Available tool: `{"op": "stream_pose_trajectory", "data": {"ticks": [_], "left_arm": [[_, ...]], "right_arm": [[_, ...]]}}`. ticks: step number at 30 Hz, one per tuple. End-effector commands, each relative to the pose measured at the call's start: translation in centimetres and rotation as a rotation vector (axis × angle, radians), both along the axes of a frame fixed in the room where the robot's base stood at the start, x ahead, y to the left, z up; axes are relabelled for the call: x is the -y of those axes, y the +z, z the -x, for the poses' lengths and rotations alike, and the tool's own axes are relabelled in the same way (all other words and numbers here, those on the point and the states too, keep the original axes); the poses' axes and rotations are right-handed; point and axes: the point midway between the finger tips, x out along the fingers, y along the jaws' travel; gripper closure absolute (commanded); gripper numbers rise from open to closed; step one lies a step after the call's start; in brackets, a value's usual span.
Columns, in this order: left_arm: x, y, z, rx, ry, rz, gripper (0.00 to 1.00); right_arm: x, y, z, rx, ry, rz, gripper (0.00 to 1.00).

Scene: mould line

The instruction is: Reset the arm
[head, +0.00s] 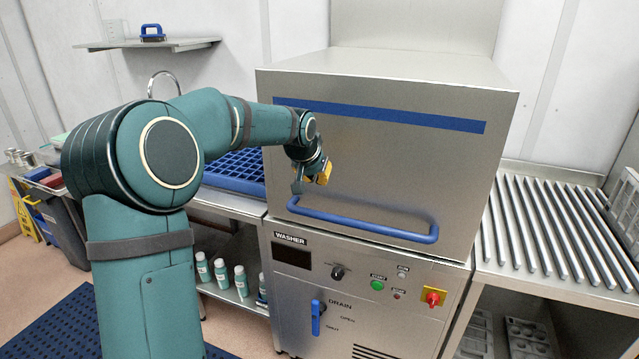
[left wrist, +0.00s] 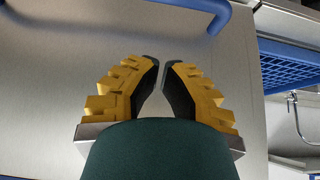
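My left arm reaches in from the left in the head view, bent at the elbow. Its left gripper (head: 312,182) hangs in front of the washer (head: 390,150), close to the left end of the washer's blue handle (head: 365,224). I cannot tell whether it touches the washer. In the left wrist view, the two yellow and black fingers of the left gripper (left wrist: 161,62) lean together, their tips almost meeting with nothing between them. The blue handle (left wrist: 215,12) shows beyond the fingertips, apart from them. The washer's hood is down. My right gripper is not in view.
A blue rack (head: 235,170) sits on the steel counter left of the washer. A roller conveyor (head: 550,235) is on the right. Bottles (head: 221,275) stand on the shelf below the counter. A wall shelf (head: 150,44) holds a blue-handled item. A dark bin (head: 62,215) stands far left.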

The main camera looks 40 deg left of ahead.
Motion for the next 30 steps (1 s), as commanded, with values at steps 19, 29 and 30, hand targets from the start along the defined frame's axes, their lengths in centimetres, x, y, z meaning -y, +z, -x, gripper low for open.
{"op": "stream_pose_trajectory", "data": {"ticks": [19,29,30], "left_arm": [[5.9,-7.2,-0.2,-0.054,-0.079,0.076,1.0],[19.6,-24.7,5.2,-0.186,-0.188,0.265,1.0],[21.2,-26.5,6.5,-0.205,-0.194,0.286,1.0]], "right_arm": [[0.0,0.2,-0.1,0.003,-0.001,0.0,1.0],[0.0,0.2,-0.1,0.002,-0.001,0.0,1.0],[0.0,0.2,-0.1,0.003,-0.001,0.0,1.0]]}}
